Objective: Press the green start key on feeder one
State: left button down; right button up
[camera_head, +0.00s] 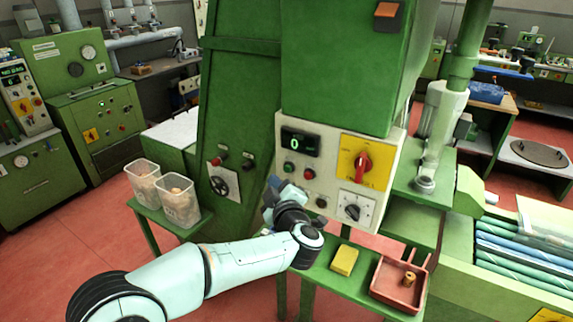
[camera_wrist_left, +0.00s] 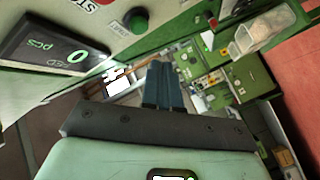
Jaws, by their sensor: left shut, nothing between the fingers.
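The control panel (camera_head: 325,150) is a pale plate on the green machine. Its green key (camera_head: 289,168) sits below a display (camera_head: 300,143) reading 0, left of a red button (camera_head: 309,174). My left gripper (camera_head: 274,183) is shut and empty, just below and left of the green key, at the panel's left edge. I cannot tell from the head view whether it touches the panel. In the left wrist view the green key (camera_wrist_left: 137,20) stands out from the panel, apart from the shut fingertips (camera_wrist_left: 158,66). My right gripper is not in view.
A yellow plate with a red rotary switch (camera_head: 362,163) and a black knob (camera_head: 352,212) are on the panel's right. Below are a yellow block (camera_head: 344,261) and a red tray (camera_head: 385,292). Clear bins (camera_head: 179,210) stand on a green shelf at left.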

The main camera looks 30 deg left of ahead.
aim_at(287, 169)
pick_arm(q)
jog(key=shift+w+d+p, duration=0.1)
jog(key=shift+w+p, duration=0.3)
jog(key=shift+w, duration=0.85)
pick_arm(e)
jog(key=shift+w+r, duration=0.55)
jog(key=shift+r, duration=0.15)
pick_arm(q)
jog(key=shift+w, duration=0.1)
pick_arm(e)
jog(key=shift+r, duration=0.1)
pick_arm(q)
jog(key=shift+w, duration=0.35)
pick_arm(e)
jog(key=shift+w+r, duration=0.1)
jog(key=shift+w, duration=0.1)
pick_arm(q)
jog(key=shift+w+p, duration=0.4)
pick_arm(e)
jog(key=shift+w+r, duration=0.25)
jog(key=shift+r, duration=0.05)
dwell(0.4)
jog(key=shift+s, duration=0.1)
pick_arm(q)
jog(key=shift+s+b, duration=0.5)
jog(key=shift+s, duration=0.4)
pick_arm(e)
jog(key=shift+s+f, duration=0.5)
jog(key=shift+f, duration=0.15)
